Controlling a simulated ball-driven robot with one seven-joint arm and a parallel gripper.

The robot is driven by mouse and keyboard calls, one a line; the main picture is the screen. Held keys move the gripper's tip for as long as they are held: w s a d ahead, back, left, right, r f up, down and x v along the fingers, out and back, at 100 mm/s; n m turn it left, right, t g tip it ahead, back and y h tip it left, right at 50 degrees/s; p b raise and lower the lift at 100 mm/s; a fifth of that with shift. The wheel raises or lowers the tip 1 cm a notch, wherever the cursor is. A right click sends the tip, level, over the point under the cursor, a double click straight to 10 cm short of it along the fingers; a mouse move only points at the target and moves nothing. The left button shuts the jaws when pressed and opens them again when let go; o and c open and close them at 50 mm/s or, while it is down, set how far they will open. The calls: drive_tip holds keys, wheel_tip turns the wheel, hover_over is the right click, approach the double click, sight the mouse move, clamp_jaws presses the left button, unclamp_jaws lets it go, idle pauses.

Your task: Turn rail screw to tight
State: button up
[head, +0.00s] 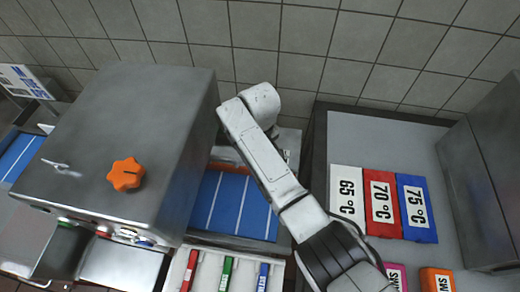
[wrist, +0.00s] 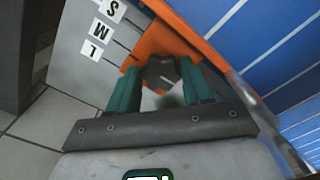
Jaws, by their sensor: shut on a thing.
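The wrist view shows my gripper (wrist: 162,78) with two green fingers. They close on the sides of a dark grey knob-like piece, the rail screw (wrist: 160,68), set at an orange rail part (wrist: 178,45). The fingers hide part of the screw, and I cannot tell how tight it is. The orange rail part lies along the edge of the blue belt (wrist: 245,35). White tags with S, M and L (wrist: 98,30) sit on the grey plate beside it. In the head view my arm hides the gripper and the screw.
A grey metal housing (head: 150,110) with an orange star knob (head: 126,173) stands left of my arm. Blue belt (head: 235,205) shows between them. Cards marked 65, 70 and 75 °C (head: 382,203) lie on the right tray. Coloured pens (head: 226,272) lie in front.

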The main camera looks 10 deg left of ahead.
drive_tip(key=shift+m, duration=0.5)
drive_tip(key=o, duration=1)
drive_tip(key=shift+o, duration=0.2)
wheel_tip(320, 180, up, 11)
drive_tip(key=b, duration=0.1)
drive_tip(key=shift+f, duration=0.1)
idle(0.4)
